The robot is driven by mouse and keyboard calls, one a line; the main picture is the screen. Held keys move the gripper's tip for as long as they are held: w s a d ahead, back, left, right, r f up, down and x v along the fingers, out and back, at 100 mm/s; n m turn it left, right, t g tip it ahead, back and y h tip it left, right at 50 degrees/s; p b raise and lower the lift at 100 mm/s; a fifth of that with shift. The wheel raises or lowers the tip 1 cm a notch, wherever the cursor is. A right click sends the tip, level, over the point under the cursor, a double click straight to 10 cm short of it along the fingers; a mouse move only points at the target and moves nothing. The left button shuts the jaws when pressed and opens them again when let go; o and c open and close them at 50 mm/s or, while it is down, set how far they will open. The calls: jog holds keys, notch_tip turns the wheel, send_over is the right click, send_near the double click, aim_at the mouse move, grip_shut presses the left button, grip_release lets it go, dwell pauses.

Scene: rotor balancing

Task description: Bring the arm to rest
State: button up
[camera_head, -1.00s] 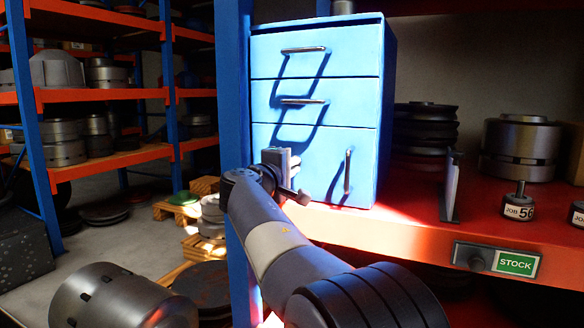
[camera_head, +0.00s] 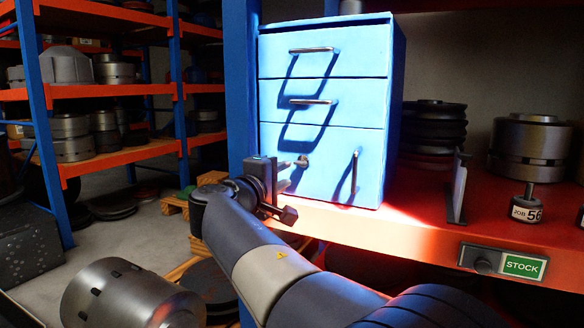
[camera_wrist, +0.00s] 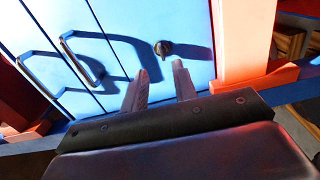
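My gripper (camera_head: 288,174) is in front of the lower left part of a blue cabinet (camera_head: 322,60) in the head view. In the wrist view, the two fingers of my gripper (camera_wrist: 162,82) stand apart with nothing between them. A small round metal knob (camera_wrist: 163,48) on the blue front shows just beyond the fingertips, apart from them. The knob (camera_head: 302,161) also shows beside the gripper in the head view. My arm reaches in from the lower right and is bent at the wrist.
The cabinet has bar handles (camera_head: 311,50) and stands on a red shelf (camera_head: 415,212). To its right are a bracket (camera_head: 457,190), a rotor marked JOB 56 (camera_head: 527,207) and stacked discs (camera_head: 432,125). A blue post (camera_head: 238,85) rises left of it. A large metal rotor (camera_head: 125,295) is low left.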

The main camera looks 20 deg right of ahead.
aim_at(302, 164)
jog(key=shift+v, duration=0.95)
jog(key=b+x, duration=0.1)
jog(key=x, duration=1)
jog(key=shift+s+a, duration=0.1)
